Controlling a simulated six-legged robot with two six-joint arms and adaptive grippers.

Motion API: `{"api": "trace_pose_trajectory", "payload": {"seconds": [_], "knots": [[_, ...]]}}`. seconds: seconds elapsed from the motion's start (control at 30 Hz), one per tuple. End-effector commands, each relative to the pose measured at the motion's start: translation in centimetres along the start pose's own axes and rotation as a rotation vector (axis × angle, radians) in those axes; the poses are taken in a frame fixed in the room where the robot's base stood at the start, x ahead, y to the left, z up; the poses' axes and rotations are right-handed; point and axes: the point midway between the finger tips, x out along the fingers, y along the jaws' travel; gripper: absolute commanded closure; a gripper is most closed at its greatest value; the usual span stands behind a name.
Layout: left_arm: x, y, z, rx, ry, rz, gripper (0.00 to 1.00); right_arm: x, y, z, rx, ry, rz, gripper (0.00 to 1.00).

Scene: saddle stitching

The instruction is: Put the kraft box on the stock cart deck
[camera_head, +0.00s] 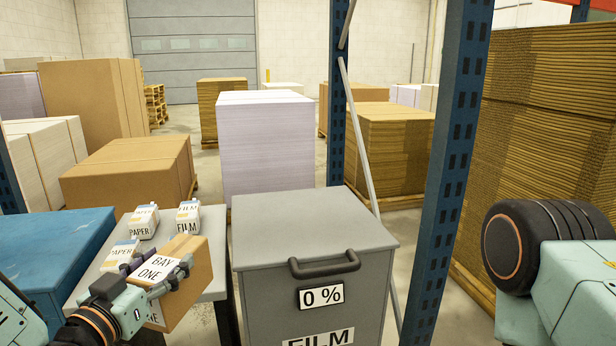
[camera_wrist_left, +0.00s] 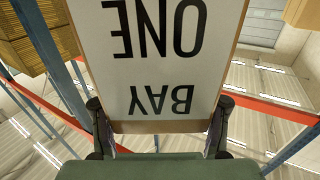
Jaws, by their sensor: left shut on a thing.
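The kraft box (camera_head: 196,290) is a tan carton with a white "BAY ONE" label on top. My left gripper (camera_head: 158,272) is shut on it, with dark fingers on opposite sides. In the left wrist view the box (camera_wrist_left: 240,20) fills the middle, its label upside down, between the fingers of the left gripper (camera_wrist_left: 160,130). In the head view the box overlaps the near right part of a light grey top (camera_head: 213,250); I cannot tell whether they touch, or whether this top is the stock cart deck. My right arm shows at the right; its gripper is out of view.
Small "PAPER" and "FILM" cartons (camera_head: 187,217) stand on the grey top. A grey "FILM" bin (camera_head: 310,225) with a handle and "0 %" tag stands just right. A blue cabinet (camera_head: 50,245) is at left. A blue rack post (camera_head: 450,170) rises right of the bin.

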Motion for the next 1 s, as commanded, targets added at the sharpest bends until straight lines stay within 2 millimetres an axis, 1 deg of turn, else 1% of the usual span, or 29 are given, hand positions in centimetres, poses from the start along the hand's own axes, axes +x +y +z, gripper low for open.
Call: {"api": "trace_pose_trajectory", "payload": {"seconds": [0.03, 0.1, 0.2, 0.33, 0.5, 0.6, 0.73, 1.0], "knots": [[-1.1, 1.5, 1.2, -0.005, -0.006, 0.049, 0.97, 0.0, 0.0, 0.0, 0.000, 0.000, 0.000, 0.60], [-2.8, 3.7, 2.8, -0.007, -0.007, 0.122, 0.97, 0.0, 0.0, 0.0, 0.000, -0.001, 0.000, 0.60], [-5.2, 6.3, 4.9, -0.008, -0.006, 0.208, 0.98, 0.0, 0.0, 0.0, 0.000, -0.001, 0.000, 0.60], [-7.5, 8.1, 7.3, -0.005, -0.005, 0.262, 0.98, 0.0, 0.0, 0.0, 0.000, -0.001, 0.000, 0.60], [-8.8, 8.6, 9.5, -0.002, -0.001, 0.269, 0.98, 0.0, 0.0, 0.0, 0.000, -0.001, 0.000, 0.60], [-9.2, 8.7, 10.2, -0.001, 0.000, 0.267, 0.98, 0.0, 0.0, 0.0, 0.000, -0.001, 0.000, 0.60], [-9.4, 8.7, 10.5, 0.000, 0.004, 0.265, 0.98, 0.0, 0.0, 0.0, 0.000, -0.001, 0.000, 0.60], [-9.3, 8.7, 10.5, 0.001, 0.004, 0.265, 0.98, 0.0, 0.0, 0.0, 0.000, 0.000, 0.000, 0.60]]}}
